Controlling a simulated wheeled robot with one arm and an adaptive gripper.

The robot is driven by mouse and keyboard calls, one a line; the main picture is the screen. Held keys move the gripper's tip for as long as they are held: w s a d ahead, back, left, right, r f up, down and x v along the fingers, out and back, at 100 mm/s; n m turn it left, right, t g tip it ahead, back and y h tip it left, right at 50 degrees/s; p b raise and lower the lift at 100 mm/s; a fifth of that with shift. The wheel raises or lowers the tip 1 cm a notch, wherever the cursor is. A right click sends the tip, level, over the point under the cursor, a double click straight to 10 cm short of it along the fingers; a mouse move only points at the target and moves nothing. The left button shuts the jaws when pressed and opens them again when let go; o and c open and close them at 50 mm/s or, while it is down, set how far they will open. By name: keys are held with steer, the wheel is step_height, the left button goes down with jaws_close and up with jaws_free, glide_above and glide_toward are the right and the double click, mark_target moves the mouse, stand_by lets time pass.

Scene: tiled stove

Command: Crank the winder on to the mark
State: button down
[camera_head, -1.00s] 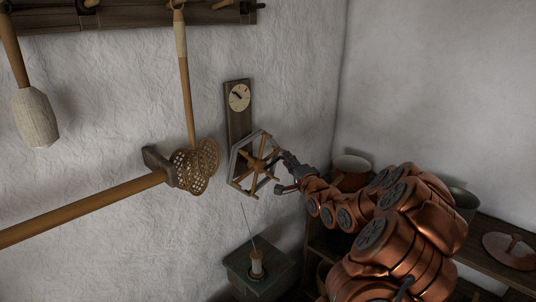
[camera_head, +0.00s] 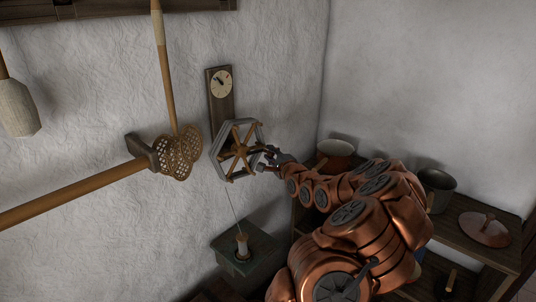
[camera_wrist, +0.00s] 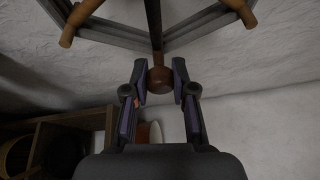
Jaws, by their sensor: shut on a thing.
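The winder (camera_head: 240,150) is a six-sided grey reel with wooden spokes and pegs on a dark wall board. A pale round dial (camera_head: 221,84) with a dark pointer sits above it; the pointer leans to the upper left, and the mark is too small to make out. My gripper (camera_head: 270,158) is at the winder's right side. In the wrist view its fingers (camera_wrist: 158,76) are shut on a round brown knob (camera_wrist: 158,80) of the winder, one finger on each side. A thread (camera_head: 232,210) runs up towards the winder from a spool (camera_head: 241,246).
The spool stands on a green box (camera_head: 228,264) below the winder. A carpet beater (camera_head: 178,155) hangs close on the left, near a long wooden pole (camera_head: 75,192). A shelf (camera_head: 470,236) with pots stands right, behind my arm.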

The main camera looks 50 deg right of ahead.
steer(key=c, duration=0.9)
jaws_free()
steer(key=shift+c, duration=0.2)
steer(key=shift+s, duration=0.1)
steer(key=v, duration=1.2)
